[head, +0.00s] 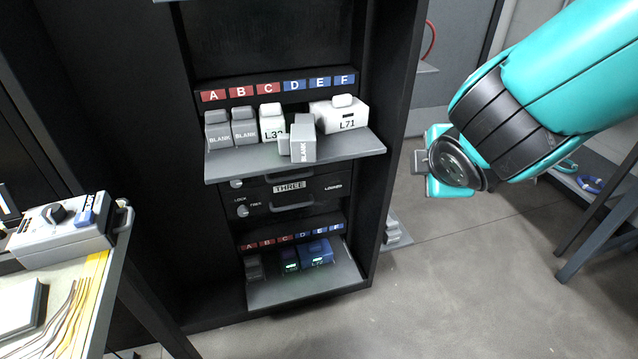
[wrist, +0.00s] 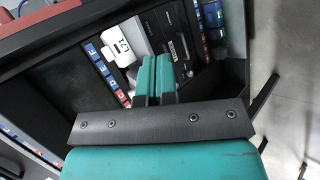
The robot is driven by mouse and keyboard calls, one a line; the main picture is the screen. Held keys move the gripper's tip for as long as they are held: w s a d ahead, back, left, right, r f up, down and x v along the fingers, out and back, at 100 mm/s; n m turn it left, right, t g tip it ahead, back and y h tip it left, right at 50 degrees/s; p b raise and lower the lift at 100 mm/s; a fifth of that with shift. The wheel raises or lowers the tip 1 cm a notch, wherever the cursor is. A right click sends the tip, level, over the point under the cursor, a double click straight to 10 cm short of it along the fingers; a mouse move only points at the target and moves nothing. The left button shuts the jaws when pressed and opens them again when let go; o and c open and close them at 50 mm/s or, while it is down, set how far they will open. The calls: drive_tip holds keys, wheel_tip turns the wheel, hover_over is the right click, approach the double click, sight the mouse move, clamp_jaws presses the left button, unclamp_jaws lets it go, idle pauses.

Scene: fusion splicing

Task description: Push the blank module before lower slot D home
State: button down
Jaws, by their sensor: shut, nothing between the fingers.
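A grey module marked BLANK (head: 303,150) juts forward under label D (head: 294,86) on the upper of two visible shelves, its front near the shelf's edge. White L32 (head: 271,124) is to its left and white L71 (head: 345,118) to its right. L71 also shows in the wrist view (wrist: 123,42). My gripper (head: 421,163) is right of the cabinet, apart from the modules. Its teal fingers (wrist: 157,62) are shut together and empty. The jutting blank cannot be made out in the wrist view.
Two more blank modules (head: 219,136) stand under A and B. A lower shelf (head: 290,292) holds a dark module (head: 254,266) and blue modules (head: 316,252). A splicer (head: 62,226) stands on the bench at left. Open floor (head: 470,260) lies right of the cabinet.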

drive_tip(key=w+a+f+n+t+b, duration=0.3)
drive_tip(key=w+f+n+t+b, duration=0.15)
drive_tip(key=f+n, duration=0.2)
drive_tip(key=s+a+f+n+t+y+b, duration=0.15)
drive_tip(key=a+n+t+y+b, duration=0.4)
drive_tip(key=a+n, duration=0.8)
drive_tip(key=n+g+y+p, duration=0.1)
drive_tip(key=n+g+p, duration=0.1)
drive_tip(key=p, duration=1.4)
approach(319, 153)
wheel_tip(319, 153, up, 5)
drive_tip(key=a, duration=0.2)
drive_tip(key=shift+f+x, duration=0.15)
drive_tip(key=shift+x, duration=0.65)
drive_tip(key=shift+f+x, duration=0.15)
drive_tip(key=shift+x, duration=0.65)
